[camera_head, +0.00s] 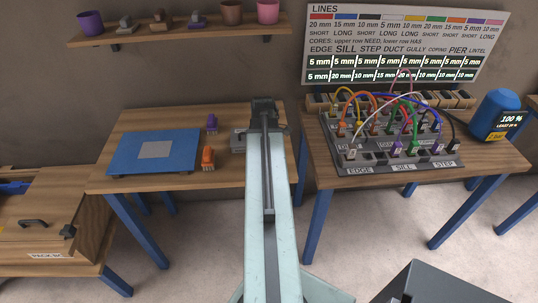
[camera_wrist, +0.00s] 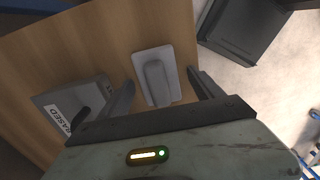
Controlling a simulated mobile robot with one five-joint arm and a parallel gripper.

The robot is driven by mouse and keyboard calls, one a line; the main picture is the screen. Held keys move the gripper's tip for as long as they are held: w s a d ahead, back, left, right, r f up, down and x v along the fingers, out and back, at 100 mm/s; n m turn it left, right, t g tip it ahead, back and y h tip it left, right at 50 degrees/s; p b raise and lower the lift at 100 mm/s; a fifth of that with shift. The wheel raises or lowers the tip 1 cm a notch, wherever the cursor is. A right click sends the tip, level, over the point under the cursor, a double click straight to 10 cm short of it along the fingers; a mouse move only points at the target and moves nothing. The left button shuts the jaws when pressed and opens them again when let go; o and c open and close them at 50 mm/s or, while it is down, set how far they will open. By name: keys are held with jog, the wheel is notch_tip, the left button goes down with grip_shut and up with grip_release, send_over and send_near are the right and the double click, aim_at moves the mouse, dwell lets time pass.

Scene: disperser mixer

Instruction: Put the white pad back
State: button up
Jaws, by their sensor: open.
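In the wrist view a pale grey-white pad (camera_wrist: 144,62) with a raised rounded grip lies on the wooden table top. My gripper (camera_wrist: 160,92) is open, with one dark finger on each side of the pad's near part. I cannot tell whether the fingers touch it. In the head view my gripper (camera_head: 265,108) is over the right part of the left table, and my arm hides what is under it. A grey piece (camera_head: 237,141) shows just left of the arm there; I cannot tell which object it is.
A grey block (camera_wrist: 58,100) with a white label lies left of the pad. A cable panel (camera_head: 385,160) fills the right table. A shelf (camera_head: 180,41) hangs above.

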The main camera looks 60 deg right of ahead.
notch_tip(320, 180, up, 12)
jog(key=p, duration=1.1)
jog(key=shift+w+d+f, duration=0.1)
jog(key=shift+f, duration=0.05)
